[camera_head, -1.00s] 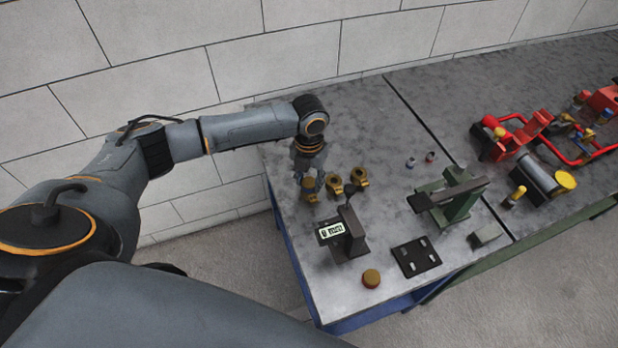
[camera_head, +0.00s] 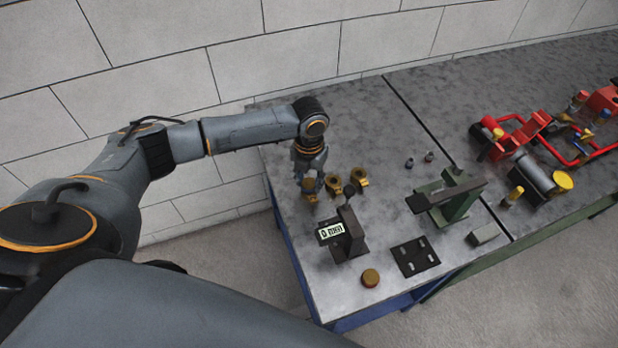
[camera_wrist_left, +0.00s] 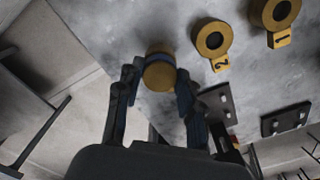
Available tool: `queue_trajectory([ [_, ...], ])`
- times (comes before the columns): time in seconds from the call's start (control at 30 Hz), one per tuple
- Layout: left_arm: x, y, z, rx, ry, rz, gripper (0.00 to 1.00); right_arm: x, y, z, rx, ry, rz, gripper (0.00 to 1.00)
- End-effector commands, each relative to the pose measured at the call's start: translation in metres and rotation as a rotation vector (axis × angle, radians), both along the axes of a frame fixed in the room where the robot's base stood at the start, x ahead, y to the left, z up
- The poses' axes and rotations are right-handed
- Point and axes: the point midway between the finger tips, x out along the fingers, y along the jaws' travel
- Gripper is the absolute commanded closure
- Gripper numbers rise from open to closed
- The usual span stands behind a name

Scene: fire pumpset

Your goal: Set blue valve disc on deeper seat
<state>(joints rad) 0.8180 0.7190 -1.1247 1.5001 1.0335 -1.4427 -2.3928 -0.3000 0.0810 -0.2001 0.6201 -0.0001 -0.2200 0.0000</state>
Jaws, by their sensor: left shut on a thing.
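My left gripper (camera_head: 309,178) points down near the left end of the table. It is shut on the blue valve disc, a brass-brown round piece with a blue band that shows between the fingers in the left wrist view (camera_wrist_left: 158,72). A gold tab (camera_head: 311,198) shows just below the fingers. I cannot tell whether the disc touches anything beneath it. To its right stand two gold ring seats, the one marked 2 (camera_wrist_left: 211,39) and the one marked 1 (camera_wrist_left: 276,13). They also show in the head view (camera_head: 334,186). My right gripper is not in view.
A dark stand with a digital display (camera_head: 331,230) is close in front of the seats. Two small dark pieces (camera_head: 409,163) stand behind. The back-left table is clear.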

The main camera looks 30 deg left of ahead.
Motion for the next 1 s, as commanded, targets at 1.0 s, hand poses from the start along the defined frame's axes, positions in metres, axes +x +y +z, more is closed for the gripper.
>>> queue_trajectory([
  [1.0, 0.0004, 0.0000, -0.0052, 0.000, -0.001, 0.000, 1.00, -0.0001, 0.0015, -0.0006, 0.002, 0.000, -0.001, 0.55],
])
